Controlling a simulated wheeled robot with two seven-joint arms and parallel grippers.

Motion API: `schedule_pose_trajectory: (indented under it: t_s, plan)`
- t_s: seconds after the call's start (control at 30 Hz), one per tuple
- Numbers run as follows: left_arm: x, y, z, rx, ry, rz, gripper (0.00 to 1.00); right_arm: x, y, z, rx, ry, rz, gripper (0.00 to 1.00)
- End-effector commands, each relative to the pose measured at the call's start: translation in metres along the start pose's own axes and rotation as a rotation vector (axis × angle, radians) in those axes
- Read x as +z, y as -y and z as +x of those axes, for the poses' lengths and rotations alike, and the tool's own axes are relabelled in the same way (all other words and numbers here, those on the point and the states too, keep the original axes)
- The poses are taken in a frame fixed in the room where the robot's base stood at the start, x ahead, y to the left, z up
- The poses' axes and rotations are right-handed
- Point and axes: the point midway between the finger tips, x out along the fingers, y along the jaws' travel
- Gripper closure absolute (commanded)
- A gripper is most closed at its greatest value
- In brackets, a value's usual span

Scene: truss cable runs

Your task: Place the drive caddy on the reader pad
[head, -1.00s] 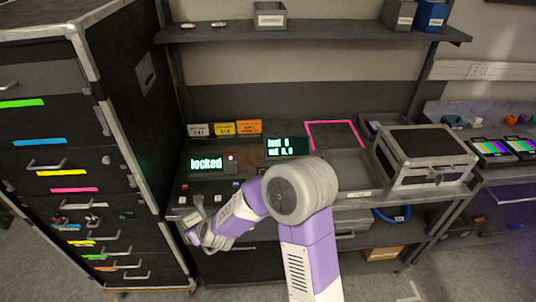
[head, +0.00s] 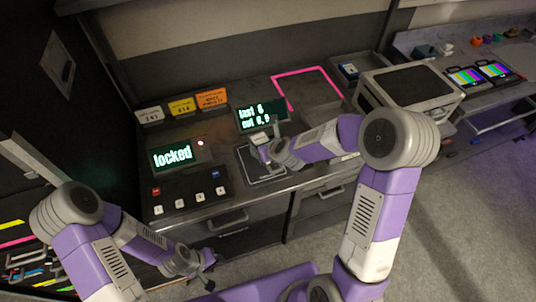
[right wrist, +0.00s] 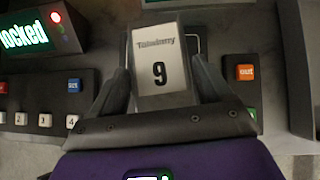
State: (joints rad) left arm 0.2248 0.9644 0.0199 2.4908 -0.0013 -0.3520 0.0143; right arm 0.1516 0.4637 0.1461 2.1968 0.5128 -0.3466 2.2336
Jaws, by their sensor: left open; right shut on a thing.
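In the head view the right gripper (head: 265,150) is over a dark pad with a pale outline (head: 265,179), apparently the reader pad. Part of that outline shows behind the caddy in the right wrist view (right wrist: 202,45). I cannot tell whether the caddy touches the pad. My left gripper (head: 207,270) is open and empty, low in front of the bench drawers.
A panel with a lit "locked" screen (head: 172,155), red lamp and several buttons is left of the pad. A small text display (head: 262,115) stands behind it.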

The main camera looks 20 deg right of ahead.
Motion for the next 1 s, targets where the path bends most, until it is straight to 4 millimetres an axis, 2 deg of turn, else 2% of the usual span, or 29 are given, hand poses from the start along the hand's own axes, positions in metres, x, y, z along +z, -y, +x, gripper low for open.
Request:
schedule_pose_trajectory:
  t_s: [0.33, 0.4, 1.0]
  plan:
    - [0.0, 0.004, 0.011, 0.0, 0.001, 0.0, 0.57, 0.011, 0.0, 0.008, 0.144, 0.003, -0.142, 0.66]
    - [0.0, 0.005, 0.012, 0.0, 0.0, 0.0, 0.57, 0.013, -0.001, 0.008, 0.168, 0.003, -0.166, 0.85]
    - [-0.001, 0.01, 0.026, 0.0, 0.0, 0.0, 0.57, 0.04, -0.008, 0.002, 0.398, 0.006, -0.405, 0.84]
